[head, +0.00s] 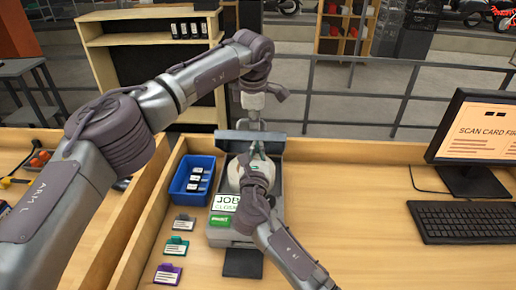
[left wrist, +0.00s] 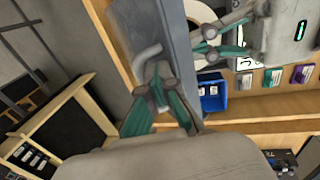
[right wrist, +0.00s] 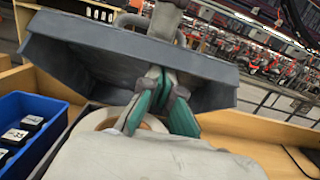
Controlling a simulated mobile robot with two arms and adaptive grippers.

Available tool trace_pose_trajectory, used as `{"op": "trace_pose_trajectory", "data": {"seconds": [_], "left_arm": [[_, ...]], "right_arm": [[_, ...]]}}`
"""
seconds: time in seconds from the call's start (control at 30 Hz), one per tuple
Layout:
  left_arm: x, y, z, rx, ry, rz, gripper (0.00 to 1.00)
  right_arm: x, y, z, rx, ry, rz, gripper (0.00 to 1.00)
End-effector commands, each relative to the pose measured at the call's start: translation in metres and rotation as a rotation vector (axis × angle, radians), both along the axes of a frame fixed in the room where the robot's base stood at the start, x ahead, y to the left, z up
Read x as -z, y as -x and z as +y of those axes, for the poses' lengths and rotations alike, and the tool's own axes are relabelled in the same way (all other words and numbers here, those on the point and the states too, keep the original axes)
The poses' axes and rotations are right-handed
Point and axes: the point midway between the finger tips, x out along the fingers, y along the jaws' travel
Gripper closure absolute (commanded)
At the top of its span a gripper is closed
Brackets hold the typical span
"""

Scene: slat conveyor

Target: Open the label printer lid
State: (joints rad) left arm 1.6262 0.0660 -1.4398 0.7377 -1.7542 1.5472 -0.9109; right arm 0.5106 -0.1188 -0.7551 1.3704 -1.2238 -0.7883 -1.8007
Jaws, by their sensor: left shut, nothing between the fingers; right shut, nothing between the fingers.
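The grey label printer (head: 232,235) stands on the desk in the middle of the head view. Its lid (head: 240,140) is raised, and a white roll (head: 233,178) shows inside the body. The lid's hollow underside (right wrist: 90,62) fills the upper part of the right wrist view. My right gripper (head: 257,152) is shut and empty, with its teal fingers in front of that underside. My left gripper (head: 254,112) is shut and empty behind the lid. The lid also shows in the left wrist view (left wrist: 176,55), close to the left fingers. Whether either gripper touches the lid I cannot tell.
A blue bin (head: 181,188) with dark cartridges stands left of the printer. Several badge cards, one purple (head: 168,273), lie in front of it. A monitor (head: 478,135) and keyboard (head: 465,222) are at the right. The desk between printer and keyboard is clear.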

Motion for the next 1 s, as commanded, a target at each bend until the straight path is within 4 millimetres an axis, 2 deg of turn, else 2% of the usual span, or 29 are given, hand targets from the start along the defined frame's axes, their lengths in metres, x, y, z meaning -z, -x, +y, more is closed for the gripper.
{"op": "trace_pose_trajectory", "data": {"seconds": [0.07,0.23,0.3,1.0], "left_arm": [[0.0005,-0.0005,0.0023,-0.004,-0.003,0.001,0.97],[0.0002,-0.0006,0.0023,-0.005,-0.003,0.001,0.69],[0.0003,-0.0004,0.0023,-0.005,-0.003,0.001,0.64],[0.0014,0.0005,0.0022,-0.004,-0.003,0.006,0.64]], "right_arm": [[0.0000,0.0000,-0.0001,0.000,0.000,0.000,1.00],[0.0000,0.0001,-0.0001,0.000,0.000,0.000,1.00],[0.0001,0.0001,-0.0001,0.000,0.000,0.000,1.00],[0.0002,0.0002,-0.0001,0.000,0.000,0.000,1.00]]}}
